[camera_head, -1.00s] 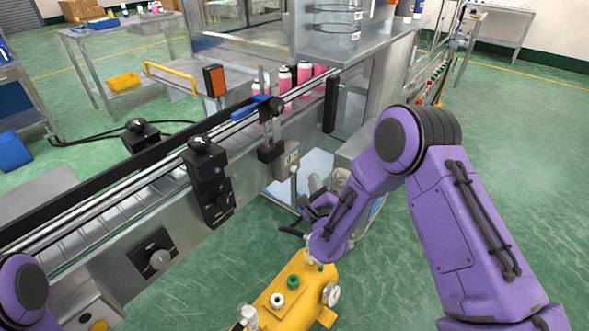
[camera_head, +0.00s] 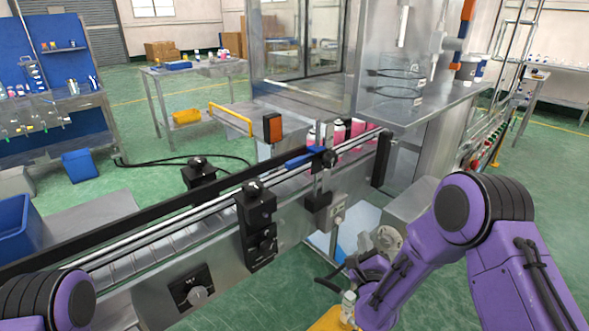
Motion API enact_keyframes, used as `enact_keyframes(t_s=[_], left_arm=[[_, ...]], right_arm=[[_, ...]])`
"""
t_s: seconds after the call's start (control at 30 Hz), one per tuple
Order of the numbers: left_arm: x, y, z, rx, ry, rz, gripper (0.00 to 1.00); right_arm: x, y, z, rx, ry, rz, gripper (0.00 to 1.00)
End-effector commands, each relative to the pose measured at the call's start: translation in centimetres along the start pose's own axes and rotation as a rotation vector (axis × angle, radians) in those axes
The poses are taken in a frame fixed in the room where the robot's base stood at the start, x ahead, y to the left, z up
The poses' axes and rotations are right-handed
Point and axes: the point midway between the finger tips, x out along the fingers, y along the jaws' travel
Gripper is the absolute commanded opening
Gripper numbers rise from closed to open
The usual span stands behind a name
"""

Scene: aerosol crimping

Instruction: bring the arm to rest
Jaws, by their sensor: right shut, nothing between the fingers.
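My purple right arm comes in from the lower right and bends at its elbow. Its right gripper (camera_head: 352,268) is shut and empty, pointing away low beside the conveyor's near side, partly hidden by the forearm. Of my left arm only a purple and black joint shows in the lower left corner; the left gripper is out of view.
The conveyor (camera_head: 150,246) crosses the view, with black control boxes on its near side and pink cans (camera_head: 338,132) farther along. A yellow tank (camera_head: 328,320) shows at the bottom edge below the right gripper. Green floor lies open at right.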

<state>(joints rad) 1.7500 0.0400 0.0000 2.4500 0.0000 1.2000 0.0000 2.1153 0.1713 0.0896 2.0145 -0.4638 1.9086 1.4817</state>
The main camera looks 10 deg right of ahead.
Motion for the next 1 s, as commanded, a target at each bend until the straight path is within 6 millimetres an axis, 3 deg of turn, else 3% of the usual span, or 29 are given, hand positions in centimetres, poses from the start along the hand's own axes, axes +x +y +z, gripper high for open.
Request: enact_keyframes(t_s=[0.13, 0.23, 0.4, 0.5, 0.6, 0.73, 0.83, 1.0], left_arm=[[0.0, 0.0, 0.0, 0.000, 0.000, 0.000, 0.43], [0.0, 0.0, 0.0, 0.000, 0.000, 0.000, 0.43], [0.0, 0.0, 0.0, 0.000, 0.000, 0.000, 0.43], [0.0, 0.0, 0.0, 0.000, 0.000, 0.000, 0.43], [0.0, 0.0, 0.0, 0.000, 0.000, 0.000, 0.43], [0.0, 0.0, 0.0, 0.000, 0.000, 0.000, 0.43], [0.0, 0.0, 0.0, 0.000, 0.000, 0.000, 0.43], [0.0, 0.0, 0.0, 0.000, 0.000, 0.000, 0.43]], right_arm=[[-0.3, 1.1, -0.5, -0.262, 0.013, 0.060, 0.00], [-2.8, 3.5, -2.9, -0.660, 0.049, 0.223, 0.00], [-12.6, 8.8, -10.4, -1.315, 0.011, 0.681, 0.00], [-19.2, 10.3, -14.3, -1.568, -0.074, 0.951, 0.00], [-25.9, 10.6, -17.5, -1.727, -0.174, 1.201, 0.00], [-32.7, 9.9, -20.2, -1.781, -0.226, 1.427, 0.00], [-35.6, 9.5, -21.2, -1.785, -0.237, 1.505, 0.00], [-36.5, 9.7, -21.6, -1.782, -0.243, 1.531, 0.00]])
